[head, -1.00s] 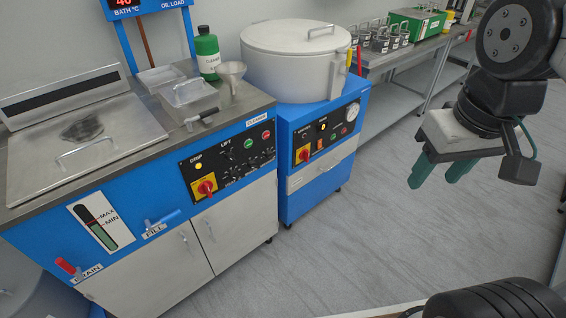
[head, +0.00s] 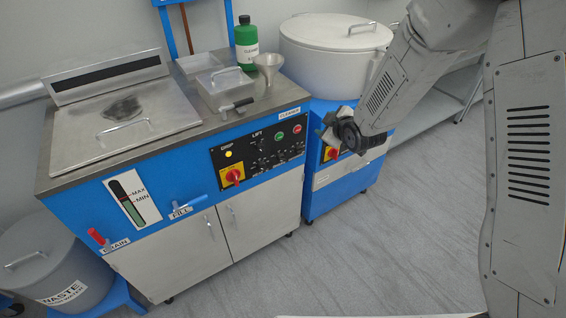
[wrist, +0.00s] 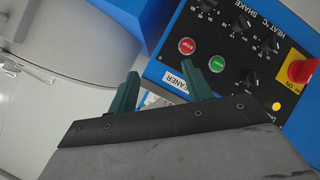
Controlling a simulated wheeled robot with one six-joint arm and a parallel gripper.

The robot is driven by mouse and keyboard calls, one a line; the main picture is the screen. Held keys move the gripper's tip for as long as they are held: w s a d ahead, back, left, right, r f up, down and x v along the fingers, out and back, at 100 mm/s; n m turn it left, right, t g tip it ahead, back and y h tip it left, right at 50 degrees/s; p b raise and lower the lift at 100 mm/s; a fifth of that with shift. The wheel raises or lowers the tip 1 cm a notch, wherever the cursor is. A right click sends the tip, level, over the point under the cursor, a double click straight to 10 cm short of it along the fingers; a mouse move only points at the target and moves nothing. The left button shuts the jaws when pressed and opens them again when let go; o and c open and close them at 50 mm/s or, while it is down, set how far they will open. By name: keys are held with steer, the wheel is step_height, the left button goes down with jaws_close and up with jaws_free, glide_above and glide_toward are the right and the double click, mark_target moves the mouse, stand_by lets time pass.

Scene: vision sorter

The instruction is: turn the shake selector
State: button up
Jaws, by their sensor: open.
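The cleaner's black control panel (head: 258,152) is on its blue front in the head view. It carries small dark knobs, a yellow light, a red switch on yellow, and green and red buttons. In the wrist view the panel is at the upper right, tilted. A dark knob by the SHAKE label, seemingly the shake selector (wrist: 240,23), is beyond and right of my fingertips. My gripper (wrist: 162,82) is open, its two green fingers apart with nothing between them. It is short of the panel.
A white round lidded vessel (head: 336,55) stands on a blue unit to the right, behind my arm. The cleaner's top holds a green bottle (head: 246,43), a funnel (head: 268,67) and a steel basket box (head: 225,85). A grey waste drum (head: 45,265) is at the left. Floor in front is clear.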

steer(key=a+f+n+t+y, duration=0.25)
steer(key=a+f, duration=0.35)
steer(key=f, duration=0.5)
steer(key=n+t+y, duration=0.1)
steer(key=n+y, duration=0.2)
glide_toward(282, 161)
steer(key=x, duration=0.9)
steer(key=shift+a, duration=0.1)
steer(key=c, duration=1)
